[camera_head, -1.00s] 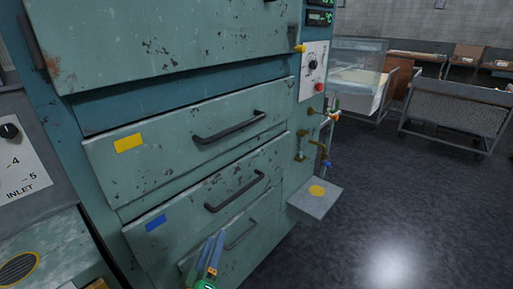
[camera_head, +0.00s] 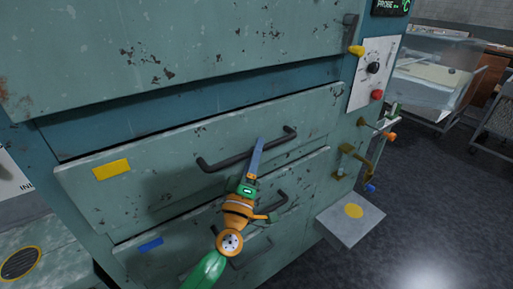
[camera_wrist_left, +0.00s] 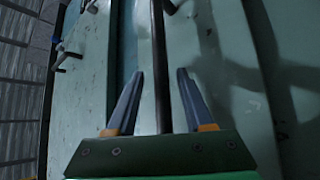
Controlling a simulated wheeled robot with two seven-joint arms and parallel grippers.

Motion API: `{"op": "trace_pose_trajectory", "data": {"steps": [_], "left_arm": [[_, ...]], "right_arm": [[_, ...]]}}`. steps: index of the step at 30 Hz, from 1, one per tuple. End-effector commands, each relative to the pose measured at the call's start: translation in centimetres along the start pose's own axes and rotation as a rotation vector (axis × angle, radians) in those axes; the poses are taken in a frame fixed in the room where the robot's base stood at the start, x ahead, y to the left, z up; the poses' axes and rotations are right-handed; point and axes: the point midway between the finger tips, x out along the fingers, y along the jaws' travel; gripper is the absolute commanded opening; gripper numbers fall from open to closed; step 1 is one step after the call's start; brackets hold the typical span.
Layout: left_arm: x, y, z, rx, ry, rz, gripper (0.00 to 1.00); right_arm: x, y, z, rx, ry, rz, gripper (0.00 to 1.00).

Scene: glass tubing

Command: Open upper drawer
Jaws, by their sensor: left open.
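The upper drawer (camera_head: 140,195) has a worn green front with a yellow label (camera_head: 111,169) and a dark bar handle (camera_head: 225,163). My left gripper (camera_head: 259,143) is at this handle, its fingers seen edge-on in the head view. In the left wrist view the gripper (camera_wrist_left: 159,74) is open, with the dark handle bar (camera_wrist_left: 161,60) running between its two fingers. A gap shows between the bar and each finger. The drawer looks shut. My right gripper is not in view.
Below is another drawer with a blue label (camera_head: 150,244) and its handle (camera_head: 273,205), partly behind my arm. At the right are a control panel (camera_head: 373,72), brass valves (camera_head: 352,158) and a small shelf (camera_head: 350,220). Open floor lies beyond.

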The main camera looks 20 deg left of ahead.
Motion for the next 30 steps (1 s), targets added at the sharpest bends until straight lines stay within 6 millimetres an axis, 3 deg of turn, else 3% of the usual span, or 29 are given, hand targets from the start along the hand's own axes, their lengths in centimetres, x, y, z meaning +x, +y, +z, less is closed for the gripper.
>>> {"op": "trace_pose_trajectory", "data": {"steps": [8,12,14,30], "left_arm": [[0.43,-0.03,0.03,0.000,-0.001,-0.001,0.52],[0.42,-0.03,0.03,0.000,-0.001,-0.001,0.14],[0.42,-0.03,0.02,0.000,-0.001,0.000,0.00],[0.43,0.02,-0.01,0.000,0.000,0.001,0.00]], "right_arm": [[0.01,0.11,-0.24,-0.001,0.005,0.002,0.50],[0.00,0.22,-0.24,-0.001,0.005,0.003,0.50],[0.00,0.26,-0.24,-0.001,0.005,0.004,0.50],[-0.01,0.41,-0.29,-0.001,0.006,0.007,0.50]]}}
